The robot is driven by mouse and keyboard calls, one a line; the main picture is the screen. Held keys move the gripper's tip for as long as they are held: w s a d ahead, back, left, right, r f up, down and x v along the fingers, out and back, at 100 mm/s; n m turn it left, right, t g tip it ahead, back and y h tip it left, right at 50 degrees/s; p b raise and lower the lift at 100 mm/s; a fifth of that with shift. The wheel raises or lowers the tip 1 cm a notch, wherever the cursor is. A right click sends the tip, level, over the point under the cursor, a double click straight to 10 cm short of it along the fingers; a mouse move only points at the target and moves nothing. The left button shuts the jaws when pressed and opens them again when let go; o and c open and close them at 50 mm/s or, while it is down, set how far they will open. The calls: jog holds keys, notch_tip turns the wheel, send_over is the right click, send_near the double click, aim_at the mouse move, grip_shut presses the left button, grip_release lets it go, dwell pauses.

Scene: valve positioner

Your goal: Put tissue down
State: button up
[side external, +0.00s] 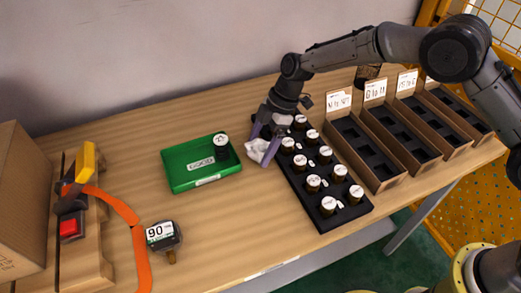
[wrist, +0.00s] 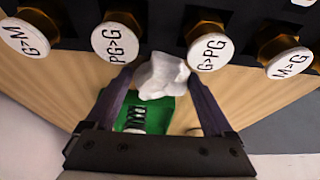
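The tissue (side external: 259,150) is a white crumpled piece between the fingertips of my gripper (side external: 264,148), between the green box and the black rack. In the wrist view the tissue (wrist: 162,76) fills the gap between the two purple fingers of my gripper (wrist: 162,80) and appears to touch both. My gripper points down and looks shut on it. The tissue is low, near the wooden table; I cannot tell whether it touches the table.
A black rack (side external: 300,187) with several white-capped bottles stands just right of my gripper. Cardboard bins (side external: 388,183) stand at the right. A gauge marked 90 (side external: 162,235) lies front left. Bare table lies front centre.

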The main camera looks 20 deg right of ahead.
grip_shut()
jog(key=shift+r, duration=0.1)
dwell(0.4)
